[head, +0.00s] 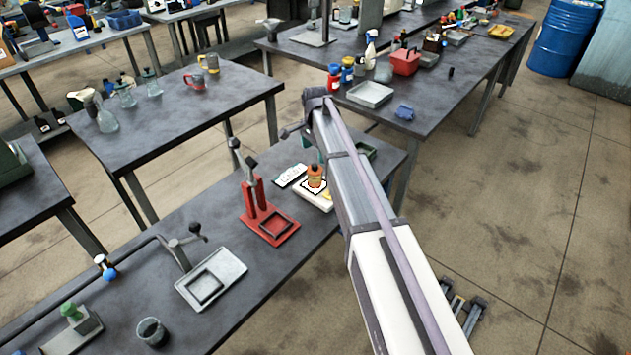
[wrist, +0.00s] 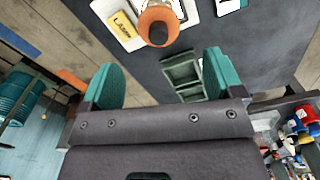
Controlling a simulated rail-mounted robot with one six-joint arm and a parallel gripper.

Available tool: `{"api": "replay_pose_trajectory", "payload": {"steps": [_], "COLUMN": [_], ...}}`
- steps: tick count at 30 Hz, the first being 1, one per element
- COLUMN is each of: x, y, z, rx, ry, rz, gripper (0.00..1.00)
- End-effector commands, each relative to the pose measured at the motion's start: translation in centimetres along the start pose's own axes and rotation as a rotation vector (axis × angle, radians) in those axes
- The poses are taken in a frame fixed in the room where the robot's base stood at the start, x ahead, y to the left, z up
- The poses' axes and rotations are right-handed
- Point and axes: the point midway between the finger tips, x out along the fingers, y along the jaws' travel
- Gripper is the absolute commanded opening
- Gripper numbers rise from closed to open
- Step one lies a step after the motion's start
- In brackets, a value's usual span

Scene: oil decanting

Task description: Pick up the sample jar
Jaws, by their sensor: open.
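My gripper (wrist: 164,76) has two teal finger pads, spread apart with nothing between them. In the head view my arm mostly hides it. An orange round vessel (wrist: 158,22) with a dark top stands on a white tray (wrist: 107,12) beside a yellow label reading "LAMP", just beyond the fingertips in the wrist view. The vessel also shows in the head view (head: 315,178), just left of my arm. I cannot tell whether it is the sample jar.
A green open box (wrist: 184,76) lies on the bench near the fingers. A red stand (head: 268,220), a white card (head: 290,176) and a grey tray with a post (head: 211,279) share this bench. Another bench with glass flasks (head: 107,120) stands behind.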

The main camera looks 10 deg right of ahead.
Motion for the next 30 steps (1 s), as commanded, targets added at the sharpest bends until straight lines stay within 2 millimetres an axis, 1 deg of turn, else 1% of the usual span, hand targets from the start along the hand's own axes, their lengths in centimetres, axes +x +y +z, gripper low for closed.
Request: {"api": "replay_pose_trajectory", "payload": {"steps": [1,3,5,8,10,11,16,18,20,26,30], "x": [2.4,3.6,4.0,3.7,4.1,4.5,8.1,9.0,9.2,8.7,8.7], "y": [0.0,0.0,0.0,0.0,0.0,0.0,0.1,0.0,0.1,0.1,0.1], "z": [0.1,0.1,0.1,0.1,0.1,0.1,0.4,0.4,0.4,0.4,0.4], "rx": [-0.001,-0.001,-0.002,-0.002,-0.002,-0.002,-0.003,-0.003,-0.003,-0.003,-0.003], "ry": [0.000,0.000,0.000,0.000,0.000,0.000,0.000,0.000,0.000,0.000,0.000], "rz": [0.000,0.000,0.000,0.000,0.000,0.000,0.000,0.000,0.000,0.000,0.000], "gripper": [0.86,0.86,0.86,0.86,0.86,0.86,0.86,0.86,0.86,0.85,0.72]}}
